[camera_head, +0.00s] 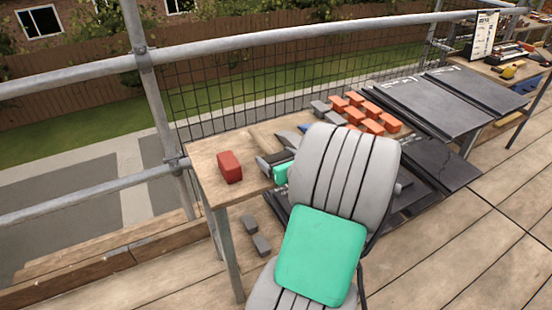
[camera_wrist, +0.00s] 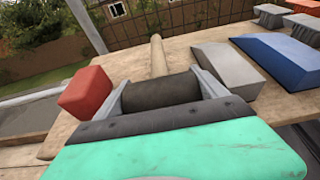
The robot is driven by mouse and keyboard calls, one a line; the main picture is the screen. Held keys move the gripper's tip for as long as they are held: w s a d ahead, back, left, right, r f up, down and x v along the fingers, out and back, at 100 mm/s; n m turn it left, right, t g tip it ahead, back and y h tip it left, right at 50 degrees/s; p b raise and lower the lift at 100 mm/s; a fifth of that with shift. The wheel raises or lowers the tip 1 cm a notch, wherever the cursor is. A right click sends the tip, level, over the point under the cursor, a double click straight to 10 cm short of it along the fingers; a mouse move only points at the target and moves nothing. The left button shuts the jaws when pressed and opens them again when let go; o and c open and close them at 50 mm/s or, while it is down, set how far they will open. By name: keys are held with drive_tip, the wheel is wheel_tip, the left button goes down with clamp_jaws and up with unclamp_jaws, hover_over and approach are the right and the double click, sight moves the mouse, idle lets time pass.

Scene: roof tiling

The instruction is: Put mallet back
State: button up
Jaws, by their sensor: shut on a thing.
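The mallet shows in the wrist view, with a dark cylindrical head (camera_wrist: 160,92) and a pale wooden handle (camera_wrist: 158,58) pointing away from me. My gripper (camera_wrist: 161,90) is shut on the head, one grey finger at each end of it. In the head view my gripper (camera_head: 268,163) is low over the left part of the wooden table (camera_head: 205,152), and my arm hides much of the mallet. I cannot tell whether the mallet touches the tabletop.
A red block (camera_head: 230,167) stands left of my gripper. A blue wedge (camera_wrist: 285,58) and a grey wedge (camera_wrist: 228,68) lie to the right. Several orange blocks (camera_head: 372,126) and dark slabs (camera_head: 430,97) lie farther right. Scaffold rails (camera_head: 240,45) run behind the table.

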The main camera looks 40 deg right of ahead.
drive_tip(key=o, duration=2)
drive_tip(key=shift+f, duration=0.15)
